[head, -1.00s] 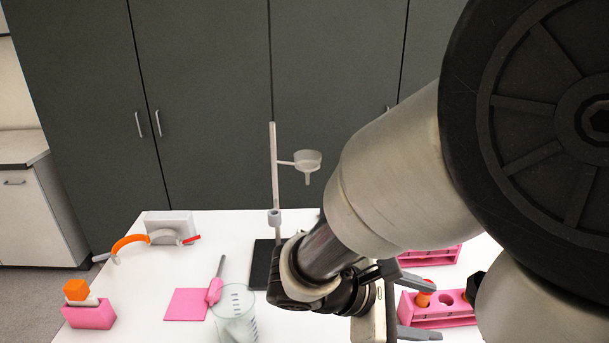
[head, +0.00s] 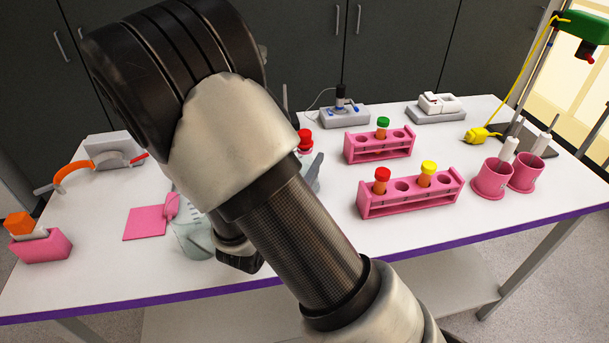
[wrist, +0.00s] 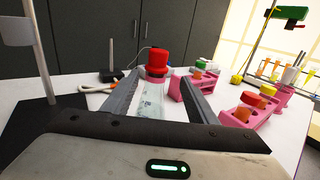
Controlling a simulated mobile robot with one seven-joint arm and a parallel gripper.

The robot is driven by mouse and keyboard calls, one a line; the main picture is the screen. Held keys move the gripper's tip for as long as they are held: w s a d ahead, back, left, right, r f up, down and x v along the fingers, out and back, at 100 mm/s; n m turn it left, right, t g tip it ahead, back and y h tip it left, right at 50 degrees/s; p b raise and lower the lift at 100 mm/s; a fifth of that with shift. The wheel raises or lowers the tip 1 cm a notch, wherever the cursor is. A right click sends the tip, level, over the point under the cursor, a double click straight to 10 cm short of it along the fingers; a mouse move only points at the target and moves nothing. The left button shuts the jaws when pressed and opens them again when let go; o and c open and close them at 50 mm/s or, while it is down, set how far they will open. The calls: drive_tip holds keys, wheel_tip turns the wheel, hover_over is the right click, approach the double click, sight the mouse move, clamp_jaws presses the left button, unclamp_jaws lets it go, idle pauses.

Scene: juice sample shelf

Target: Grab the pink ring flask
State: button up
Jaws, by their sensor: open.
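A clear flask (wrist: 152,102) with a red cap (wrist: 157,57) and a pinkish-red ring at its neck stands upright on the table in the wrist view. My gripper (wrist: 159,77) is open, with one dark finger on each side of the flask. Gaps show between the fingers and the glass; I cannot tell exactly how deep the flask sits between them. In the head view the red cap (head: 305,140) shows just right of my arm. A grey finger of my gripper (head: 318,166) shows there too; my arm hides most of the flask.
Two pink tube racks (head: 376,148) (head: 405,198) with capped tubes stand right of the flask. A beaker (head: 192,238) and a pink mat (head: 145,223) are at left. Pink cups (head: 492,180) stand far right. A stand's dark base (wrist: 45,118) is close at left in the wrist view.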

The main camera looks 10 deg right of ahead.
drive_tip(key=x, duration=0.3)
drive_tip(key=shift+w+d, duration=0.1)
drive_tip(key=shift+w+a+f+x, duration=0.1)
drive_tip(key=shift+f+x, duration=0.05)
drive_tip(key=shift+x, duration=0.75)
drive_tip(key=shift+w+a+f+x, duration=0.1)
drive_tip(key=shift+f+x, duration=0.05)
drive_tip(key=shift+x, duration=0.75)
drive_tip(key=shift+a+f+x, duration=0.1)
drive_tip(key=shift+f+x, duration=0.05)
drive_tip(key=shift+x, duration=0.75)
drive_tip(key=shift+c, duration=0.5)
clamp_jaws()
